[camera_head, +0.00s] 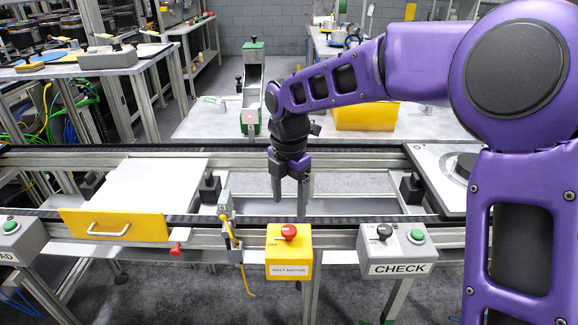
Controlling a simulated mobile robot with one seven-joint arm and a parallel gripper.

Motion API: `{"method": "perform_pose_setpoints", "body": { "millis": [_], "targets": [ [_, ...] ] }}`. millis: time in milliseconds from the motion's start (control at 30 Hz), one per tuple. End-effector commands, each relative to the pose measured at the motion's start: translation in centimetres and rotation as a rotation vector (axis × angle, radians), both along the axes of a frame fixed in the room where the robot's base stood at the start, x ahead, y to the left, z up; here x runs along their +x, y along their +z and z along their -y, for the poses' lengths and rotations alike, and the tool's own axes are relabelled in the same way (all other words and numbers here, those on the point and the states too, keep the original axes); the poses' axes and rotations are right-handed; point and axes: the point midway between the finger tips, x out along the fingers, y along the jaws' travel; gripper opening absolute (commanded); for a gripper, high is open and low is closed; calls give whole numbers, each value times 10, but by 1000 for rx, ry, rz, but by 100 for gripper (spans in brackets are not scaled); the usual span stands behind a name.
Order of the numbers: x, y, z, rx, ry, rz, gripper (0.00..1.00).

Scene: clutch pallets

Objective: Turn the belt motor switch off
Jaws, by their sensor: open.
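The belt motor box (289,256) is a yellow box on the front conveyor rail, with a white label reading BELT MOTOR. A red mushroom-shaped button (289,232) sits on its top. My gripper (289,198) points down above the gap between the conveyor rails. It is open and empty, with its two fingers apart. In the picture it is just above the red button, and it looks to be behind the box, not touching it.
A grey CHECK box (396,254) with a black knob and green button is to the right. A sensor post (229,225) with a yellow cable stands left.

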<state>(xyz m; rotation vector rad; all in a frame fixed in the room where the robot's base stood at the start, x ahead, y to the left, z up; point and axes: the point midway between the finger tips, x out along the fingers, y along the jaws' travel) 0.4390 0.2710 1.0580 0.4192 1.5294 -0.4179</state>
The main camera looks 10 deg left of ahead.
Motion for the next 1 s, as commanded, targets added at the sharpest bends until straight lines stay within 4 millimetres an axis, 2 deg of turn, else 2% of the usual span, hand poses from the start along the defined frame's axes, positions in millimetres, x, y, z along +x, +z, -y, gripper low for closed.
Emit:
{"method": "perform_pose_setpoints", "body": {
  "millis": [33, 200, 400, 600, 1000],
  "targets": [
    [1, 14, 0, 2, 0, 5, 77],
    [1, 53, 0, 2, -1, 3, 77],
    [0, 85, 0, 1, -1, 2, 77],
    [0, 96, 0, 1, 0, -1, 77],
    [3, 94, 2, -2, -34, 10, 77]
  ]
}}
